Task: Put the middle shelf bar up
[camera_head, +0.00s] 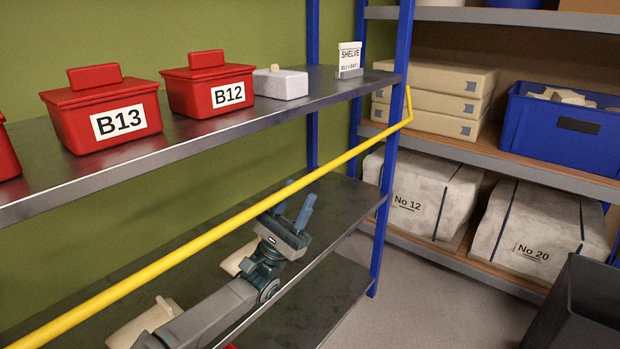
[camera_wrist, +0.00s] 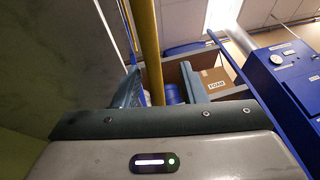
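The yellow shelf bar (camera_head: 215,232) runs along the front of the shelving, from the lower left to the blue post at right. Its right end has a short bent arm meeting the post near the upper shelf's edge. My gripper (camera_head: 296,203) is at the bar, above the middle shelf (camera_head: 345,208). It is open, one finger on each side of the bar. In the wrist view the bar (camera_wrist: 150,45) passes between the fingers, nearer the left one, with a gap on the right. The bar's left end is out of view.
Red boxes B13 (camera_head: 105,112) and B12 (camera_head: 208,86), a pale block (camera_head: 281,83) and a sign (camera_head: 349,60) stand on the upper shelf (camera_head: 180,140). Pale objects (camera_head: 150,322) lie behind my arm. A blue crate (camera_head: 562,128) and wrapped blocks (camera_head: 430,195) fill the right rack.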

